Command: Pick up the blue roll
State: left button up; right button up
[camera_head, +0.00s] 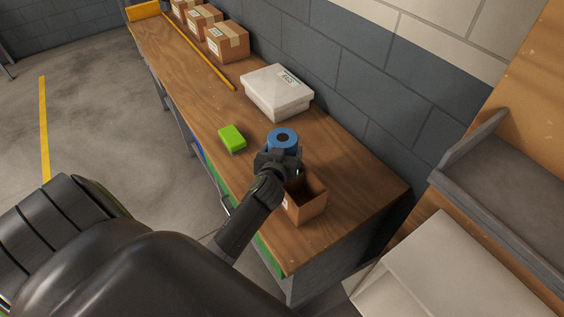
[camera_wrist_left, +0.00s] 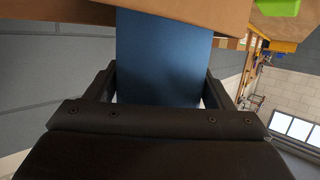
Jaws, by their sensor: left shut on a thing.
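The blue roll (camera_head: 283,136) has a dark round hole in its top and shows above the wooden workbench in the head view. My left gripper (camera_head: 280,157) is at its near side, with the arm coming up from below. In the left wrist view the blue roll (camera_wrist_left: 160,55) fills the space between the two fingers of my left gripper (camera_wrist_left: 160,92), which is shut on it. The gripper hides the roll's lower part in the head view, so I cannot tell whether it touches the bench. My right gripper is not in view.
An open cardboard box (camera_head: 308,205) stands just right of and nearer than my left gripper. A green block (camera_head: 232,138) lies to the left. A white lidded box (camera_head: 277,92) stands behind, by the wall. Several cardboard boxes (camera_head: 228,42) line the bench's far end.

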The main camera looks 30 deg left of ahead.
pick_arm(q)
jog(key=shift+s+f, duration=0.1)
jog(key=shift+f, duration=0.15)
jog(key=c, duration=0.5)
jog(key=shift+c, duration=0.6)
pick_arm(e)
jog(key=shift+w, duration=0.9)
